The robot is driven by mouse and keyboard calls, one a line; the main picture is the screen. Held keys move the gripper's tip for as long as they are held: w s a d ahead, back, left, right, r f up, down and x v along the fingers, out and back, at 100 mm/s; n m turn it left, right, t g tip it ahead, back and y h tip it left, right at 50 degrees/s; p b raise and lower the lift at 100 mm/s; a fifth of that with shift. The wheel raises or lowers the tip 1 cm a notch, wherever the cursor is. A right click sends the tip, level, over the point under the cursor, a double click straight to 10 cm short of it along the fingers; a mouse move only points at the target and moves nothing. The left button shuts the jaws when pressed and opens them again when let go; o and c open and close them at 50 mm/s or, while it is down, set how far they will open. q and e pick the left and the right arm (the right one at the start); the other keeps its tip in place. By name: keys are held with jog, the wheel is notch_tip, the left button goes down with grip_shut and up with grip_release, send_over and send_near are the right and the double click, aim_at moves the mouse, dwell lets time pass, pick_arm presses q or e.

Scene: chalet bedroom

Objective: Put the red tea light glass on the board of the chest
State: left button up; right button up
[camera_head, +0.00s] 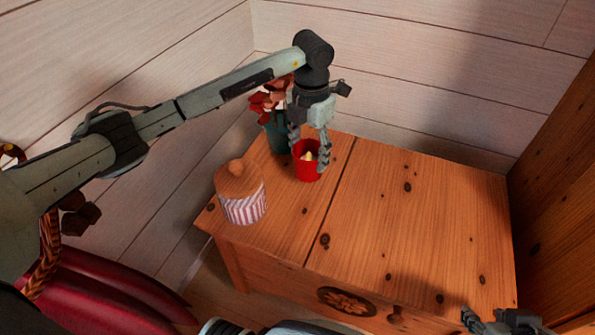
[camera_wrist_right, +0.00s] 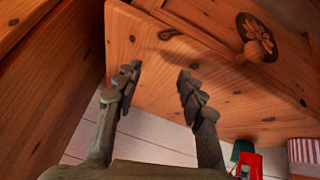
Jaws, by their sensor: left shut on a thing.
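The red tea light glass (camera_head: 308,172) is at the back left of the wooden chest's top board (camera_head: 410,215), with a pale tea light showing inside. My left gripper (camera_head: 309,150) points down with its fingers on either side of the glass and is shut on it. The glass looks upright; I cannot tell whether its base touches the board. My right gripper (camera_head: 490,320) is at the lower right, in front of the chest. In the right wrist view its fingers (camera_wrist_right: 155,85) are apart with nothing between them.
A striped jar with a wooden lid (camera_head: 243,203) stands at the chest's left front. A dark green pot with red flowers (camera_head: 278,135) stands close behind the glass. The right part of the top is clear. Plank walls close off the back, and a wooden panel (camera_head: 560,190) stands at right.

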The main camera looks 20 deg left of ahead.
aim_at(308, 174)
pick_arm(q)
notch_tip(308, 174, down, 4)
jog(key=shift+r, duration=0.1)
notch_tip(308, 174, down, 3)
pick_arm(e)
jog(key=shift+w+a+r+t+y, duration=0.15)
jog(key=shift+w+a+r+t, duration=0.15)
jog(key=shift+w+a, duration=0.2)
jog(key=shift+w+a+r+t+y, duration=0.2)
jog(key=shift+w+a+r, duration=0.1)
jog(key=shift+w+a, duration=0.2)
jog(key=shift+w+r, duration=0.15)
jog(key=shift+r, duration=0.05)
jog(key=shift+w+a+t, duration=0.15)
jog(key=shift+a+t, duration=0.05)
jog(key=shift+t, duration=0.1)
pick_arm(q)
jog(key=o, duration=1.3)
jog(key=shift+c, duration=0.2)
pick_arm(e)
jog(key=shift+a, duration=0.1)
